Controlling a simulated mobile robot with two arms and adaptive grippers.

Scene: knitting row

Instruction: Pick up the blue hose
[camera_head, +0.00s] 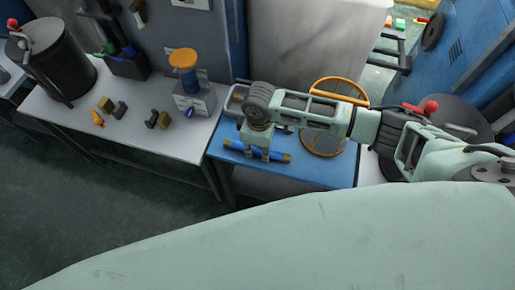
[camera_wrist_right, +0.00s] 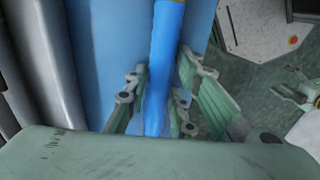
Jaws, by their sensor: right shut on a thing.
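The blue hose (camera_head: 234,145) lies near the front edge of a blue table top (camera_head: 338,178), with a yellowish end at its right. In the right wrist view the blue hose (camera_wrist_right: 164,58) runs down between the fingers. My right gripper (camera_head: 257,157) points down over the hose and is shut on it; its green-padded fingers (camera_wrist_right: 158,108) stand on either side of the hose in the wrist view. The hose seems to be at table height; I cannot tell if it is clear of the surface.
A round orange-rimmed frame (camera_head: 338,82) stands behind my right arm on the blue table. The white table (camera_head: 150,134) to the left holds several small fittings, an orange-topped spool (camera_head: 183,59) and a dark drum (camera_head: 62,75). Open floor (camera_head: 60,200) lies in front.

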